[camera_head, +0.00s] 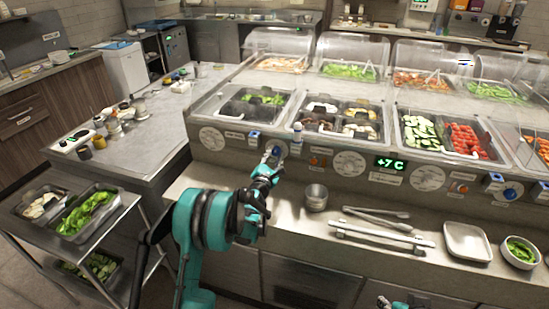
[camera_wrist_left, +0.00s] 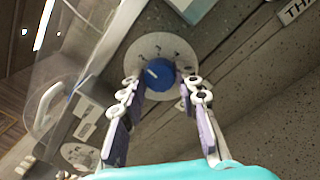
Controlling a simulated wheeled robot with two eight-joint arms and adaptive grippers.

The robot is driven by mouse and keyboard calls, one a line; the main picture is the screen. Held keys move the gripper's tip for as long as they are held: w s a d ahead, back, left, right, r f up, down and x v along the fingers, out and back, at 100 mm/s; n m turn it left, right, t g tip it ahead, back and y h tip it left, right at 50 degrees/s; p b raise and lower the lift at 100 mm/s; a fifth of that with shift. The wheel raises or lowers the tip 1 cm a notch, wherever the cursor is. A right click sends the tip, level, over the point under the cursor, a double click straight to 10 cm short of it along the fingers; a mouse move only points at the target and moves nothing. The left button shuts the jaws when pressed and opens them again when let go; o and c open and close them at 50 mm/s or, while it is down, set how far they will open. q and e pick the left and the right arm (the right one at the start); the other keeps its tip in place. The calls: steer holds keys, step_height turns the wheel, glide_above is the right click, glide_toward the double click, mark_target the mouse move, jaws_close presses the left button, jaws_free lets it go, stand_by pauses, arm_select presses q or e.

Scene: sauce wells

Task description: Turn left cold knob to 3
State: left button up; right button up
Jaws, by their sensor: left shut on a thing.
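The left cold knob (camera_wrist_left: 160,75) is a blue round knob on a pale dial plate (camera_wrist_left: 158,45) with small dark marks, best seen in the left wrist view. Its white pointer mark lies toward the upper left in that view. My left gripper (camera_wrist_left: 163,82) has one finger on each side of the knob and is shut on it. In the head view my left gripper (camera_head: 274,156) is at the counter's front panel and mostly covers the knob. A small part of my right arm shows at the bottom edge of the head view; its fingers are not clear.
Another blue knob (camera_head: 509,194) is on the panel at the right. A display (camera_head: 390,163) reads +7 C. A metal cup (camera_head: 316,197), tongs (camera_head: 375,212), a white tray (camera_head: 467,241) and a bowl of greens (camera_head: 520,252) stand on the ledge.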

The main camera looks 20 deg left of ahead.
arm_select(q)
steer(key=m+b, duration=0.1)
steer(key=m, duration=0.3)
steer(key=shift+m, duration=0.4)
steer(key=shift+m+h, duration=0.3)
steer(key=shift+m, duration=1.4)
steer(key=o, duration=1.2)
steer(key=shift+c, duration=0.2)
steer(key=s, duration=1.2)
steer(key=shift+a+f, duration=0.2)
steer(key=shift+f, duration=0.2)
